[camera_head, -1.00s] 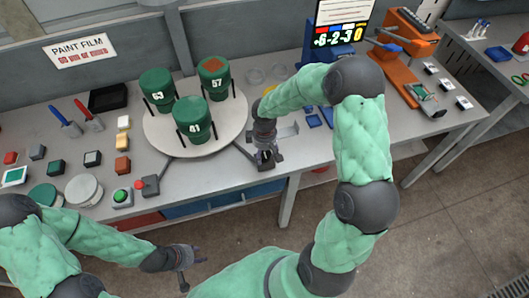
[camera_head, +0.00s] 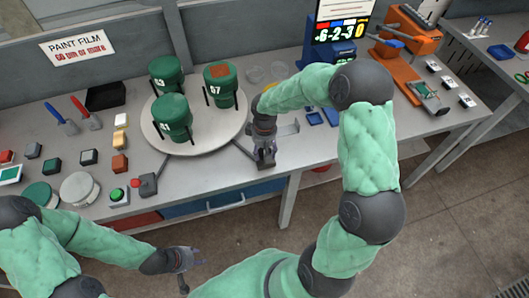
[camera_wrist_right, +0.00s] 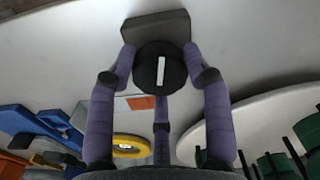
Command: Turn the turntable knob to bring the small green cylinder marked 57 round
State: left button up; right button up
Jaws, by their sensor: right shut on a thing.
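The round white turntable (camera_head: 205,146) carries three green cylinders. The cylinder marked 57 (camera_head: 220,88), with an orange patch on top, stands at its right. The cylinder marked 41 (camera_head: 172,118) stands at the front left, and the one marked 63 (camera_head: 166,75) at the back left. My right gripper (camera_head: 264,160) is at the bench front, right of the turntable. In the right wrist view its fingers are closed around a black knob (camera_wrist_right: 160,72) with a white mark. My left gripper (camera_head: 190,270) hangs in front of the bench, empty, its fingers apart.
Left of the turntable lie several small blocks, a black tray (camera_head: 105,96) and a green push button (camera_head: 117,195). A blue display stand (camera_head: 333,52) is at the back right. An orange device (camera_head: 405,65) stands farther right. Floor is clear in front.

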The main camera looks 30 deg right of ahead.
aim_at(264, 151)
jog(key=shift+w+r+m+b, duration=0.1)
jog(key=shift+m+b, duration=0.8)
jog(key=shift+m, duration=1.2)
dwell(2.3)
jog(key=o, duration=1.1)
jog(key=shift+o, duration=0.2)
notch_tip(264, 151, up, 12)
